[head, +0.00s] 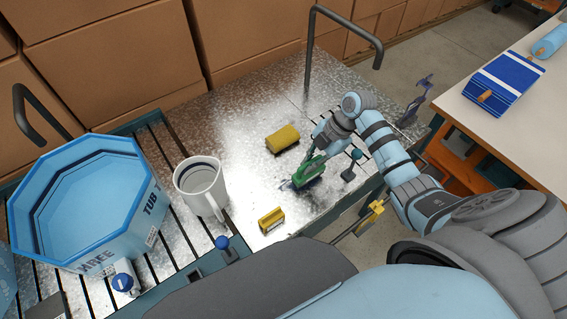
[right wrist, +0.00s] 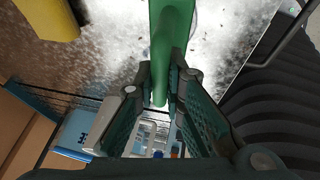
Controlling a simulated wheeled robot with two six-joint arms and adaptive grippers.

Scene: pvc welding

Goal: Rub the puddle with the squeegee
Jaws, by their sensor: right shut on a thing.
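The green squeegee (head: 309,172) is low over the shiny metal table top, in the middle of the head view. My right gripper (head: 328,148) is shut on its handle. In the right wrist view the green handle (right wrist: 166,45) lies between the two dark fingers of the gripper (right wrist: 163,85). The squeegee's lower end is at or close to the metal; I cannot tell whether it touches. I cannot pick out the puddle's edge from the bright glare on the metal. My left gripper is not in view.
A yellow sponge-like block (head: 283,138) lies behind the squeegee, and a smaller yellow block (head: 271,220) in front. A white pitcher (head: 201,187) and a blue octagonal tub (head: 120,239) stand left on slats. A dark metal hoop (head: 345,22) rises at the back.

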